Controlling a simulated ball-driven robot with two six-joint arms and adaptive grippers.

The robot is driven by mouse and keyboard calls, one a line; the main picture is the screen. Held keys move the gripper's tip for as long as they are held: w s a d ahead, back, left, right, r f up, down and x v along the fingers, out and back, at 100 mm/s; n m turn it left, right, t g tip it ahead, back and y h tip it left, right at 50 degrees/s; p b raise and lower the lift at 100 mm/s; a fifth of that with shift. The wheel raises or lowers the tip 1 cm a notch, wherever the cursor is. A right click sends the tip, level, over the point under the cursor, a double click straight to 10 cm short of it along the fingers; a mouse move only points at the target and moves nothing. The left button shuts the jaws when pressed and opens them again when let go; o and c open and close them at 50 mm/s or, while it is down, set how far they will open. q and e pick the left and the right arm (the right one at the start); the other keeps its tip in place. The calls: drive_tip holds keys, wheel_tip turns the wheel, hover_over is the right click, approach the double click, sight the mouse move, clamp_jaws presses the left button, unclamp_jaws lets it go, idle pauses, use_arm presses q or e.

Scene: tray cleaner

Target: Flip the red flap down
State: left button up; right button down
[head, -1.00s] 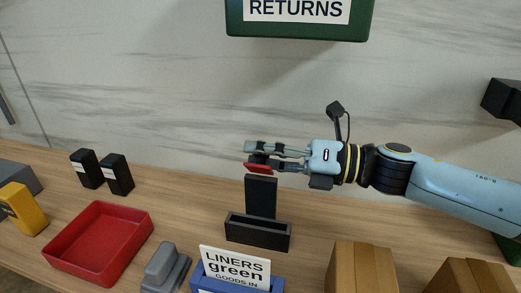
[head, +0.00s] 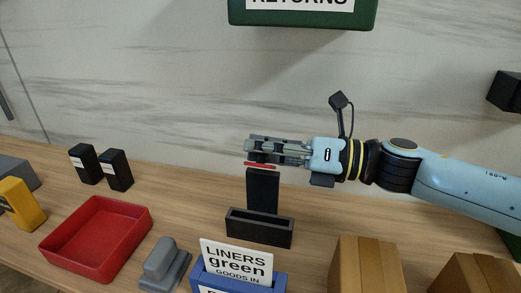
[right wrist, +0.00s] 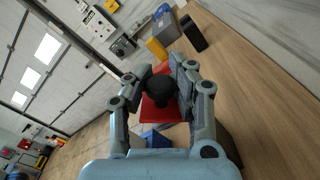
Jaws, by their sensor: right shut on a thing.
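The red flap (head: 262,166) is at the top of a black post (head: 263,190) on the wooden table. In the head view it shows edge-on as a thin, nearly level red strip. My right gripper (head: 250,150) reaches in from the right and lies just above the flap. In the right wrist view, my right gripper's fingers (right wrist: 161,80) are on either side of a black knob (right wrist: 160,92), shut on it. Red surface shows behind and below the knob. The flap's far side is hidden. My left gripper is not in view.
A black open box (head: 260,228) stands at the post's foot. A red tray (head: 75,272), a grey block (head: 165,262), black boxes (head: 85,165) and a blue bin with a sign (head: 238,262) surround it. Cardboard boxes (head: 365,265) stand at front right. A green returns box hangs above.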

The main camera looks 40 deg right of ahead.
sight(258, 163)
drive_tip(key=n+b, duration=0.1)
drive_tip(key=n, duration=0.1)
drive_tip(key=s+a+f+n+b, duration=0.1)
drive_tip(key=n+b, duration=0.1)
drive_tip(key=shift+s+a+f, duration=0.1)
drive_tip(key=shift+f, duration=0.05)
drive_tip(key=shift+s+a+f+n+b, duration=0.2)
drive_tip(key=shift+n+b, duration=0.55)
drive_tip(key=shift+n, duration=0.1)
drive_tip(key=shift+s+a+f+n+b, duration=0.15)
drive_tip(key=shift+n+b, duration=0.6)
drive_tip(key=shift+n, duration=0.1)
drive_tip(key=c, duration=1.2)
unclamp_jaws()
drive_tip(key=shift+s, duration=0.1)
drive_tip(key=shift+o, duration=0.8)
drive_tip(key=shift+r, duration=0.1)
